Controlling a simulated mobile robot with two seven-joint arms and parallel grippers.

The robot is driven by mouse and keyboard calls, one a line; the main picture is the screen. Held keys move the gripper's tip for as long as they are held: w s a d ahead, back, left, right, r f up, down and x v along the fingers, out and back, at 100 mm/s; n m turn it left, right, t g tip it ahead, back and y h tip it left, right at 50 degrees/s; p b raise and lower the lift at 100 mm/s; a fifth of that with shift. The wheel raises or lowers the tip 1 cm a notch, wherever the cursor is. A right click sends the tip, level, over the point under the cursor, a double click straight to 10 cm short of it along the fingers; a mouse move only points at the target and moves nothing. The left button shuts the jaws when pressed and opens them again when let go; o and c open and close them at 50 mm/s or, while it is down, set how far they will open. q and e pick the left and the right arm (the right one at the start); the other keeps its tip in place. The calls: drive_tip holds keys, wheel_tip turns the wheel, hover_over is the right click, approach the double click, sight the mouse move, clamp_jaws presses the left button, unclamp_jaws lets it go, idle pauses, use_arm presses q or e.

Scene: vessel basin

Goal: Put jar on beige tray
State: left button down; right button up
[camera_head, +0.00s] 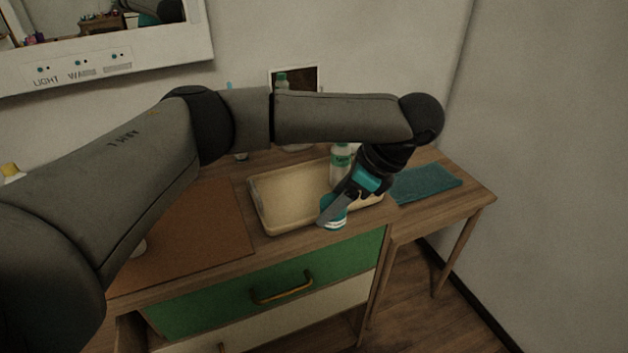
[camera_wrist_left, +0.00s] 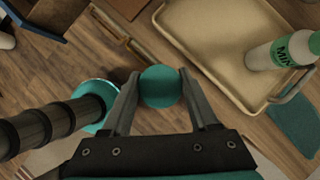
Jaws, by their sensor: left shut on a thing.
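The jar (camera_head: 333,217) has a teal lid and a pale body with a teal band. My left gripper (camera_head: 338,204) is shut on it and holds it near the front right edge of the beige tray (camera_head: 259,210). In the left wrist view, the jar's round teal lid (camera_wrist_left: 160,86) sits between the two fingers (camera_wrist_left: 158,88). There it appears just off the tray's rim (camera_wrist_left: 200,66), beside the drawer front. The tray lies on the wooden cabinet top. My right gripper is not in view.
A white bottle with a green label (camera_head: 340,165) stands at the tray's right part. The tray's left part looks bare. A teal cloth (camera_head: 425,183) lies to the right, a brown mat (camera_head: 195,232) to the left. A picture (camera_head: 297,80) is at the back.

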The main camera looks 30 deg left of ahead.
use_arm(q)
drive_tip(key=w+a+r+m+t+h+p, duration=0.1)
drive_tip(key=w+a+r+m+t+p, duration=0.35)
drive_tip(key=m, duration=0.35)
wheel_tip(320, 180, up, 8)
drive_tip(key=m+t+h+p, duration=0.25)
drive_tip(key=m+p, duration=0.25)
drive_tip(key=m, duration=0.3)
hover_over(289, 192)
drive_tip(key=s, duration=0.3)
drive_tip(key=shift+h, duration=0.45)
drive_tip(key=f+b, duration=0.1)
drive_tip(key=f, duration=0.5)
drive_tip(key=f+b, duration=0.1)
drive_tip(key=f, duration=0.6)
drive_tip(key=f+b, duration=0.1)
drive_tip(key=f, duration=0.6)
drive_tip(key=shift+w+d+f+b, duration=0.15)
drive_tip(key=shift+w+d+b, duration=0.15)
drive_tip(key=shift+d, duration=0.1)
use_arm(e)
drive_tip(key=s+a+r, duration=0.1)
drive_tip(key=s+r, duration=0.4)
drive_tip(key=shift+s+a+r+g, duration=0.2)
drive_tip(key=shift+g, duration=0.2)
use_arm(q)
drive_tip(key=shift+c, duration=0.8)
unclamp_jaws()
drive_tip(key=shift+s, duration=0.1)
